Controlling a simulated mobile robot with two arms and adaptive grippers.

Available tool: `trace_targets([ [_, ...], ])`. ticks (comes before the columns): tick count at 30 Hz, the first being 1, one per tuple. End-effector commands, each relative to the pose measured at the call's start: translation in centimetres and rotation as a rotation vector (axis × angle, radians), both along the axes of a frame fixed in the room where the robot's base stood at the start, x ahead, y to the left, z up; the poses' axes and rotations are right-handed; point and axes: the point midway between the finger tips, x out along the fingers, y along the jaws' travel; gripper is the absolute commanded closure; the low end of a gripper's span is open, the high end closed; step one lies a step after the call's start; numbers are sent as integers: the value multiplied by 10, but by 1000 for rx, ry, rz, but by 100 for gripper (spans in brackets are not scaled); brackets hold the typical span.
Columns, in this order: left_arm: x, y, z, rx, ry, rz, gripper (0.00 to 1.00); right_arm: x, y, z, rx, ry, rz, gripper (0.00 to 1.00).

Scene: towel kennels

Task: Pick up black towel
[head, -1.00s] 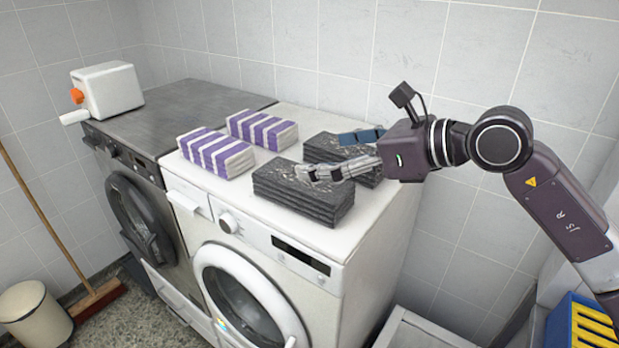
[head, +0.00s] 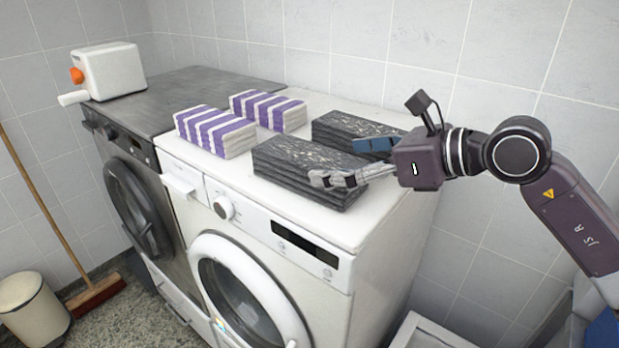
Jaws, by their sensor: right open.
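Two folded black towels lie on top of the white washing machine (head: 380,225). The front black towel (head: 300,170) is nearer me, and the rear black towel (head: 345,128) lies behind it, partly hidden by my gripper. My right gripper (head: 345,162) comes in from the right with its fingers apart and pointing left. One grey finger overlaps the right end of the front towel in the picture; the other, bluish, is in front of the rear towel. I cannot tell whether either finger touches a towel. My left gripper is out of view.
Two purple-and-white striped towels, one in front (head: 215,132) and one behind (head: 267,110), lie left of the black ones. A dark machine (head: 190,90) stands left, with a white device (head: 115,70) on it. A broom (head: 95,297) and a bin (head: 32,305) stand on the floor at left.

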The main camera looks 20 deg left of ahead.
Motion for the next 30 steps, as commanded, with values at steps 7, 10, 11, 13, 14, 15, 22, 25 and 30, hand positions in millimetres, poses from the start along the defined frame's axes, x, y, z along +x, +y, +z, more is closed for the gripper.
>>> trace_targets([
  [7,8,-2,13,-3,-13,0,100,7,22,-7,1,2,1,11],
  [10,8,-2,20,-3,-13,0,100,10,28,-10,0,3,1,11],
  [11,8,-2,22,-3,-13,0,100,11,31,-10,0,3,2,11],
  [13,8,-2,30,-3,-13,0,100,15,38,-12,0,3,1,11],
  [14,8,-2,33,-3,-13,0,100,16,41,-13,0,4,1,11],
  [15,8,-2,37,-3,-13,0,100,18,45,-14,0,4,2,11],
  [22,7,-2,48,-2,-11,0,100,27,65,-26,0,1,1,11],
  [25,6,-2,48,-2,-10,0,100,27,67,-29,0,0,0,11],
  [30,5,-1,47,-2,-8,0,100,27,67,-29,0,0,0,11],
])
